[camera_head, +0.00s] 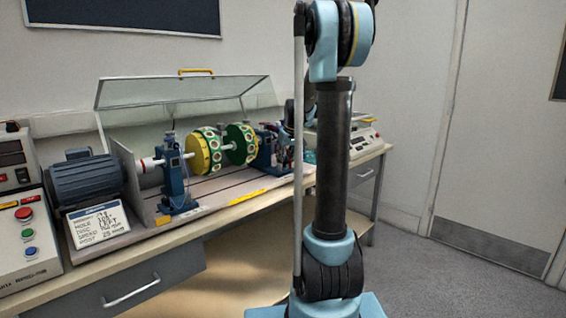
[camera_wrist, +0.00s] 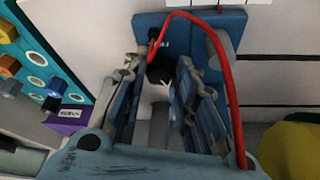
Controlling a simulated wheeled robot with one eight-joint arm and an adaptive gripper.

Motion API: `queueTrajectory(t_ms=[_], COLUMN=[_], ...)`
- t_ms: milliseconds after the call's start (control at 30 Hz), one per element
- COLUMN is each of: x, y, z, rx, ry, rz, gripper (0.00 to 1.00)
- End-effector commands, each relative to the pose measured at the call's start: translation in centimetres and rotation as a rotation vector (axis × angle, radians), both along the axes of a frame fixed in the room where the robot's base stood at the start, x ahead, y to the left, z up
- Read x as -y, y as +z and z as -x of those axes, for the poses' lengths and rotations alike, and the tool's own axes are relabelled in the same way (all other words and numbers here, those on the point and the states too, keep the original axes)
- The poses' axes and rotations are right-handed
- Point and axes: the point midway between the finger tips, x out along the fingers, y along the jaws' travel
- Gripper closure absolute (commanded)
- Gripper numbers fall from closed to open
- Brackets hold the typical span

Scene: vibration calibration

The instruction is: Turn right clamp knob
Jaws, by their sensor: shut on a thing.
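In the wrist view my gripper (camera_wrist: 158,74) has its two fingers on either side of a black knob (camera_wrist: 159,68), shut on it. The knob sits at a blue support block (camera_wrist: 190,24) with a red cable (camera_wrist: 229,80) looping over it. In the head view the right blue support (camera_head: 265,150) stands at the right end of the shaft, next to my arm. My arm hides part of that area, and the knob and fingertips cannot be made out there.
A rotor with yellow-green discs (camera_head: 241,144) and a left blue support (camera_head: 174,178) stand on the bench under a raised clear cover (camera_head: 180,90). A motor (camera_head: 86,178) and a control box (camera_head: 28,235) are at left. A yellow disc (camera_wrist: 292,150) is close by in the wrist view.

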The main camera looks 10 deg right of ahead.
Motion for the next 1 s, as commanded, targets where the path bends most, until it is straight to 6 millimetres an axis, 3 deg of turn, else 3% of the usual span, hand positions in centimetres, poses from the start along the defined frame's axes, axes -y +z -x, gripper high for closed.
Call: queueTrajectory(t_ms=[1000], x=[0.57], y=[0.04], z=[-0.83], rx=[0.003], ry=[0.965], rz=[-0.003], gripper=[0.98])
